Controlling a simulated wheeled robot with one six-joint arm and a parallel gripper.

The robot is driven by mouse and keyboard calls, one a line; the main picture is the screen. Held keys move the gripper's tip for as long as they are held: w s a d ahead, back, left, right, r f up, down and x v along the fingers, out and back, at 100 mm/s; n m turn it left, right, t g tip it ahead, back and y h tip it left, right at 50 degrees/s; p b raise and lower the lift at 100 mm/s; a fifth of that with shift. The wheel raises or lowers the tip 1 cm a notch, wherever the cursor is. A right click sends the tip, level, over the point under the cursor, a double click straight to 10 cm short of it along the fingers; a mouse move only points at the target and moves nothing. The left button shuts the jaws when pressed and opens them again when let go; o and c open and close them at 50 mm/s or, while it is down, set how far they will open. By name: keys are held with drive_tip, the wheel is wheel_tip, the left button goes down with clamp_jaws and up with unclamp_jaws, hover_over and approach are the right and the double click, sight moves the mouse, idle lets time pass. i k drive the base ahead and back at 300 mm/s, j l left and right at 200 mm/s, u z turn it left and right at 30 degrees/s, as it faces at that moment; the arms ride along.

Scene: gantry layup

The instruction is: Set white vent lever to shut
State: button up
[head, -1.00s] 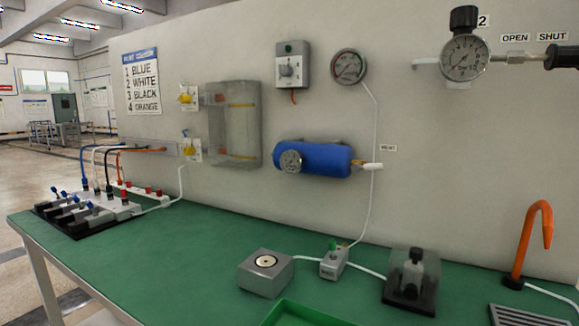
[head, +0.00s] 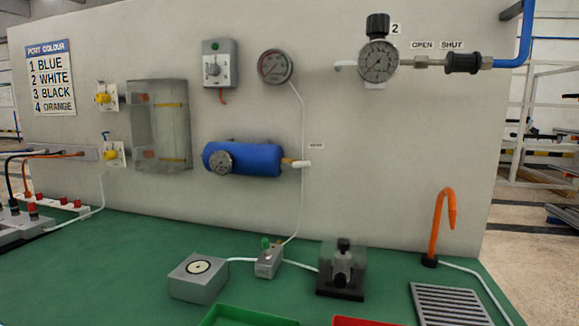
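A short white piece (head: 303,164) sticks out level to the right from a brass fitting at the right end of the blue tank (head: 243,160) on the wall. A small label (head: 316,146), which seems to read VENT, is just above and right of it. Whether the white piece stands at open or shut cannot be told. OPEN (head: 422,45) and SHUT (head: 452,45) labels sit at the upper right, above a pipe with a black sleeve (head: 462,62). My gripper is not in view.
The green bench (head: 130,260) holds a grey block (head: 198,277), a small valve (head: 268,260), a clear-covered device (head: 342,270), an orange spout (head: 440,228) and a grate (head: 448,305). Green (head: 245,318) and red (head: 368,321) trays show at the front edge. The wall ends at the right.

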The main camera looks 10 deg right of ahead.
sight(284, 165)
drive_tip(key=i+j+z, duration=0.1)
drive_tip(key=i+j, duration=0.25)
drive_tip(key=j, duration=0.25)
drive_tip(key=i+j+z, duration=0.15)
drive_tip(key=j, duration=0.2)
drive_tip(key=i, duration=0.05)
